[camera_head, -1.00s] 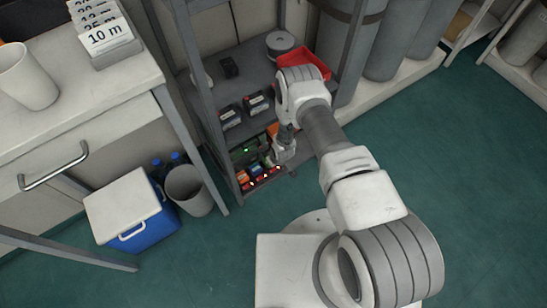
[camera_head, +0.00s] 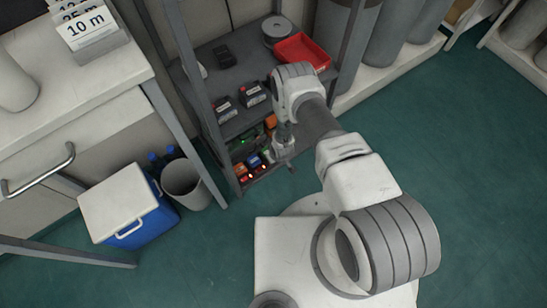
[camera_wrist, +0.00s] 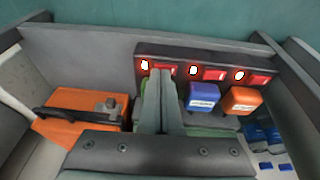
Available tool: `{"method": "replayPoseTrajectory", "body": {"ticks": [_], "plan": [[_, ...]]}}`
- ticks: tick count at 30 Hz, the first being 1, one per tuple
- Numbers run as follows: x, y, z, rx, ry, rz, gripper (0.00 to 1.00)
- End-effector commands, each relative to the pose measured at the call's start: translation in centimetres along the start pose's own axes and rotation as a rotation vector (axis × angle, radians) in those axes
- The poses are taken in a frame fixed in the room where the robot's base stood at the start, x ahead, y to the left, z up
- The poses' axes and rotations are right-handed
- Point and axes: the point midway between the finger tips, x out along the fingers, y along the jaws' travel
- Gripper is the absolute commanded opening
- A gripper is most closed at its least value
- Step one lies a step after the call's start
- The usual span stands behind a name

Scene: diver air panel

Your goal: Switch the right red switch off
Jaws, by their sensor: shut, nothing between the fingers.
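In the wrist view, a dark power strip (camera_wrist: 222,57) carries three red switches in a row, each beside a glowing light. The leftmost switch (camera_wrist: 173,66) is partly hidden by my fingers; the middle switch (camera_wrist: 214,74) and rightmost switch (camera_wrist: 259,79) are clear. My gripper (camera_wrist: 160,73) is shut and empty, its tips over or just before the leftmost switch; contact cannot be told. In the head view the row runs the other way, and my gripper (camera_head: 289,163) is at its right end, on the lower shelf.
An orange case (camera_wrist: 85,112) lies on the left. In the head view, shelf posts (camera_head: 197,80) and the upper shelf stand close to my arm. Green floor is free at right.

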Motion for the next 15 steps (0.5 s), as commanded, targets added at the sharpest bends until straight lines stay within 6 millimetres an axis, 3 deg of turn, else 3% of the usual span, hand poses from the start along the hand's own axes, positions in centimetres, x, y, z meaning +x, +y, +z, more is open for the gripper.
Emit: {"method": "replayPoseTrajectory", "body": {"ticks": [15], "plan": [[1.4,0.9,0.5,0.0,0.002,0.002,0.0]]}}
